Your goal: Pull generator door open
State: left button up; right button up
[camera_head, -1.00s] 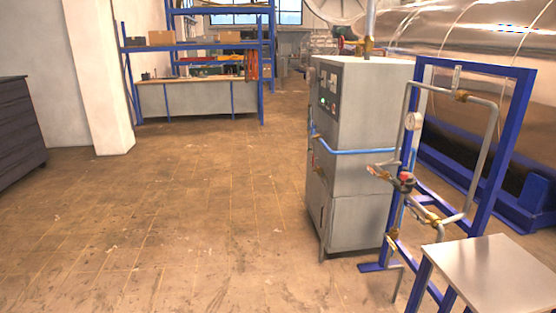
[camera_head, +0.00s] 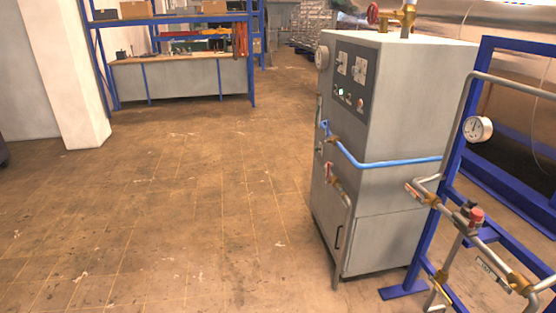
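The generator (camera_head: 400,140) is a tall grey metal cabinet right of the middle. A dark control panel (camera_head: 352,78) with a green light is on its upper front. A blue pipe (camera_head: 390,163) wraps around its middle. The lower front door (camera_head: 325,212) looks shut and has a small dark handle (camera_head: 339,237). A grey pipe with a red-handled valve (camera_head: 332,174) runs down in front of it. The door is seen at a steep angle. Neither of my grippers shows in the view.
A blue pipe frame (camera_head: 455,165) with a gauge (camera_head: 478,129) and valves stands close on the right. Open tiled floor (camera_head: 180,220) lies left of the generator. A blue workbench shelf (camera_head: 180,80) and a white pillar (camera_head: 70,75) are farther back.

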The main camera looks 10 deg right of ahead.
aim_at(329, 207)
jog(key=i+j+z, duration=0.1)
jog(key=i, duration=1.55)
